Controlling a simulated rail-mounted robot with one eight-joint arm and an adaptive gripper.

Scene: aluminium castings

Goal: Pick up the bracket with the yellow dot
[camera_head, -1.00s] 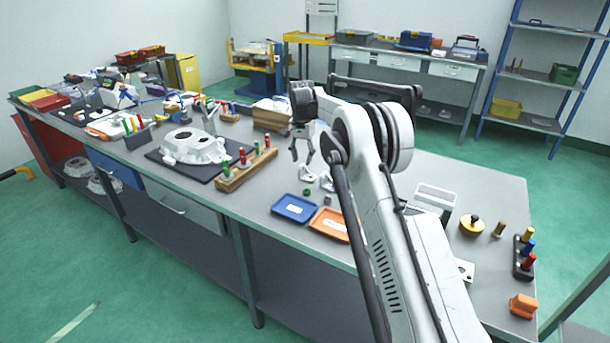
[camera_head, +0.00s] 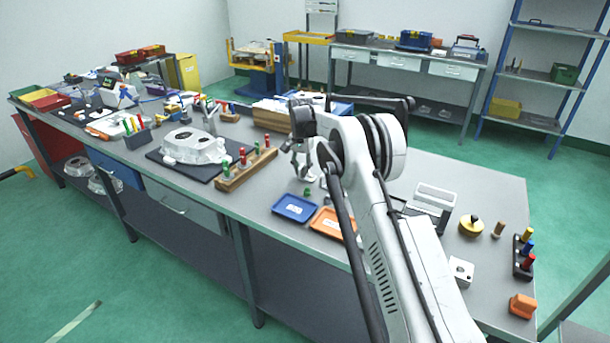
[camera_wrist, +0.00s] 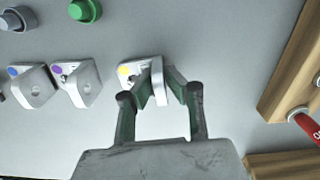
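The bracket with the yellow dot (camera_wrist: 127,71) is a pale metal angle piece in the upper middle of the wrist view. My gripper (camera_wrist: 161,85) is over it, with one green-lined finger at each side of its raised plate. The fingers stand apart and partly hide this plate. I cannot tell whether the tips touch it. A bracket with a purple dot (camera_wrist: 83,88) and one with a blue dot (camera_wrist: 36,88) stand to its left. In the head view my gripper (camera_head: 300,168) is low over the bench, and the brackets there are mostly hidden.
A green knob (camera_wrist: 85,10) and a grey part (camera_wrist: 17,18) lie near the brackets. A wooden peg rack (camera_head: 246,168) stands left of my gripper. A blue tray (camera_head: 295,208) and an orange tray (camera_head: 332,222) lie in front. Bare bench surrounds the brackets.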

